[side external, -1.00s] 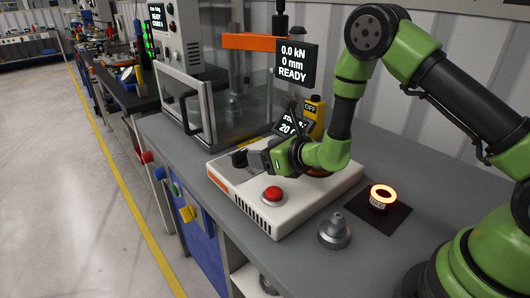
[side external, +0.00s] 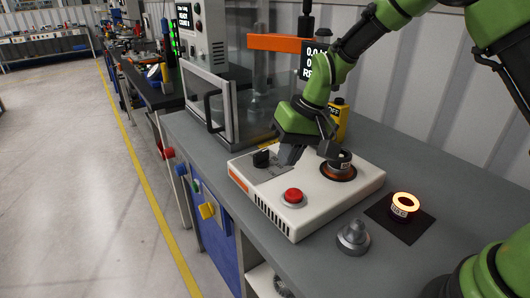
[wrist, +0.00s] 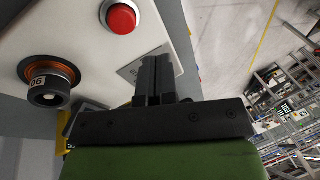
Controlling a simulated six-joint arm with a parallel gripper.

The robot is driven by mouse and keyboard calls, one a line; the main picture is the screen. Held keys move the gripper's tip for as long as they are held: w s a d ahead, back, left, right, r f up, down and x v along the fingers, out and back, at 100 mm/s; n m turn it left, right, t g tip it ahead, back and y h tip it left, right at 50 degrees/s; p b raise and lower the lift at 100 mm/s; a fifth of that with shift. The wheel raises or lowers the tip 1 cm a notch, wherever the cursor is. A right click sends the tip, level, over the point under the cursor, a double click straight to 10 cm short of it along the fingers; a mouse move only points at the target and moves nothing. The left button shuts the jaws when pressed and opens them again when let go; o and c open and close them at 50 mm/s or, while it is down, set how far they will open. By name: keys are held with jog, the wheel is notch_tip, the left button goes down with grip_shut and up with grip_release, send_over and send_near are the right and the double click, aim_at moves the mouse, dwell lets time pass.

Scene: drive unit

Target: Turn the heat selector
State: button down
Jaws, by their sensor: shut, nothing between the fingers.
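The heat selector is a black knob (side external: 261,158) on a grey plate at the left end of the white heater unit (side external: 310,208). In the side view my gripper (side external: 289,156) is just right of the knob, its fingers pointing down over the unit's top, with a small gap to the knob. In the wrist view the shut, empty fingers (wrist: 155,78) hang over the grey plate (wrist: 140,66), and the knob cannot be made out there. A dark ring (side external: 341,161) with a label sits on the round copper-coloured heating spot right of my gripper.
A red button (side external: 293,195) stands at the unit's front. A glowing ring (side external: 404,204) lies on a dark mat (side external: 412,228) to the right. A grey stepped metal part (side external: 353,237) stands in front. A press with a clear guard (side external: 211,97) is behind.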

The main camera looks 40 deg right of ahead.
aim_at(260, 160)
jog(key=w+d+r+n+t+h, duration=0.2)
jog(key=w+d+r+n, duration=0.1)
jog(key=n, duration=0.1)
jog(key=x, duration=0.9)
jog(key=shift+d+f, duration=0.15)
jog(key=shift+d, duration=0.1)
jog(key=shift+w+a+f, duration=0.1)
jog(key=shift+w+f, duration=0.05)
jog(key=shift+w, duration=0.35)
jog(key=shift+w+a+f, duration=0.1)
jog(key=shift+w+f, duration=0.1)
jog(key=shift+w, duration=0.3)
jog(key=shift+w+a, duration=0.1)
jog(key=shift+w, duration=1.1)
jog(key=shift+w+a+m+h, duration=0.1)
jog(key=shift+w+m+h, duration=0.25)
jog(key=shift+m, duration=0.35)
jog(key=shift+w+a+m+h, duration=0.15)
jog(key=shift+m+h, duration=0.3)
jog(key=shift+m, duration=0.25)
jog(key=shift+d, duration=0.2)
